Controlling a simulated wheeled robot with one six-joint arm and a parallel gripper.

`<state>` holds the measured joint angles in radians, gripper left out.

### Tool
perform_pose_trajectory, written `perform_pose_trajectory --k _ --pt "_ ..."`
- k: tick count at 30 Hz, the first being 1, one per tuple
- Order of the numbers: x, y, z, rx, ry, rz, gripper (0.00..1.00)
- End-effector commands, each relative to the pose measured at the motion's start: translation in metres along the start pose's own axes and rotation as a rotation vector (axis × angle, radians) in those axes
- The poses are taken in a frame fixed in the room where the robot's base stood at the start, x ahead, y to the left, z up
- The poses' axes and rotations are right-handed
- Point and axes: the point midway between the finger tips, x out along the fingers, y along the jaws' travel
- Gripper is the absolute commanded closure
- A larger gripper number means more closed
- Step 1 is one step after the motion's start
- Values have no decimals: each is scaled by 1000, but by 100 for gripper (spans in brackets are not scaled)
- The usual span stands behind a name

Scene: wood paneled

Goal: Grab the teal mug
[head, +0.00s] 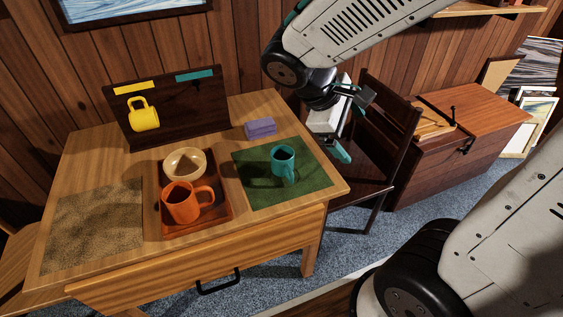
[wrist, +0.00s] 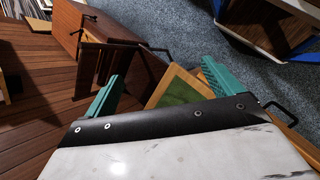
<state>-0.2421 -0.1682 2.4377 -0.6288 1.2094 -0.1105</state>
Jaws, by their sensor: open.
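The teal mug (head: 283,163) stands upright on a green mat (head: 262,195) at the right side of the wooden table in the head view. Its handle points toward the front. My gripper (head: 354,124) is open and empty, in the air to the right of and above the mug, near the chair. In the wrist view the two teal fingers of my gripper (wrist: 160,88) are spread wide apart. A corner of the green mat (wrist: 178,92) shows between them. The mug does not show in the wrist view.
An orange mug (head: 184,203) and a cream bowl (head: 185,163) sit on a brown tray (head: 223,217). A yellow mug (head: 143,115) hangs on a dark rack (head: 190,110). A purple folded cloth (head: 261,128) lies behind the mat. A dark chair (head: 385,130) stands right of the table (head: 95,165).

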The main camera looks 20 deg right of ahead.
Motion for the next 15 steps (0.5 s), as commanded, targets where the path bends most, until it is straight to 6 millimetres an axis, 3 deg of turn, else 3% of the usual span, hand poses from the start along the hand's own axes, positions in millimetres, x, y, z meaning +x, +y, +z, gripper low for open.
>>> perform_pose_trajectory --k 7,15 --pt "25 11 -98 -464 -155 307 9" --pt "52 -20 -211 -938 -256 617 9"
